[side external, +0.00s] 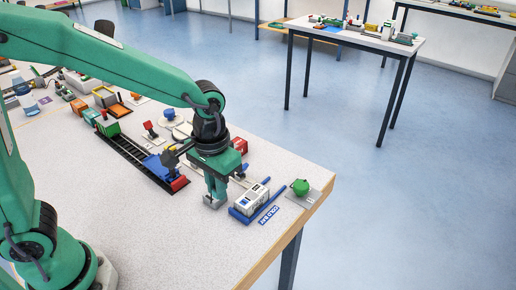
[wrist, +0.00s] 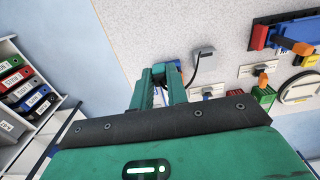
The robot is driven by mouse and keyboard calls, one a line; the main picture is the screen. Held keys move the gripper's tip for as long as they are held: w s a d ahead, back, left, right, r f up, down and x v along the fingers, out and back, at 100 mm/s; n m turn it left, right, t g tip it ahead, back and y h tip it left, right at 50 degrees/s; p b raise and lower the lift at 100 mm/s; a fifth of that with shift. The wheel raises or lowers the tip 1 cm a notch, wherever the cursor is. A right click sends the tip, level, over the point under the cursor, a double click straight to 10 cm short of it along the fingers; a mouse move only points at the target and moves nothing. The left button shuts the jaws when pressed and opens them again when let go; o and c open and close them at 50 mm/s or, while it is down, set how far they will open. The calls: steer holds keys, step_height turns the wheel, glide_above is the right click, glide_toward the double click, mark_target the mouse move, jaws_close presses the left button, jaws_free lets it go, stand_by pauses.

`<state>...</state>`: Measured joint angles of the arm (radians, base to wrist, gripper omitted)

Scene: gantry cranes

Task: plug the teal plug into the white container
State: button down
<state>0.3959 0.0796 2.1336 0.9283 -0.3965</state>
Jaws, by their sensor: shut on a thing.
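My gripper (side external: 214,194) points down over the near part of the table, left of the white container. In the wrist view its fingers (wrist: 160,74) are shut on what looks like the teal plug (wrist: 177,66), mostly hidden by the fingers. A grey block with a black cable (wrist: 203,57) lies close to the right of the fingertips. The white container (side external: 254,199) has dark markings and sits between blue rails, a short way right of my gripper. I cannot make out its socket, or the container in the wrist view.
A blue label (side external: 268,215) lies in front of the container. A green round object (side external: 300,187) stands on a grey plate near the table corner. A dark track with a red-and-blue end (side external: 178,181) runs left of my gripper. The front of the table is clear.

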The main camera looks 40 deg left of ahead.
steer(key=shift+w, duration=0.15)
glide_above(244, 202)
step_height(244, 202, down, 4)
steer(key=shift+r, duration=0.2)
stand_by(0.4)
steer(key=shift+f, duration=0.1)
steer(key=shift+f, duration=2.45)
steer(key=shift+f, duration=0.4)
stand_by(1.0)
steer(key=c, duration=0.8)
jaws_free()
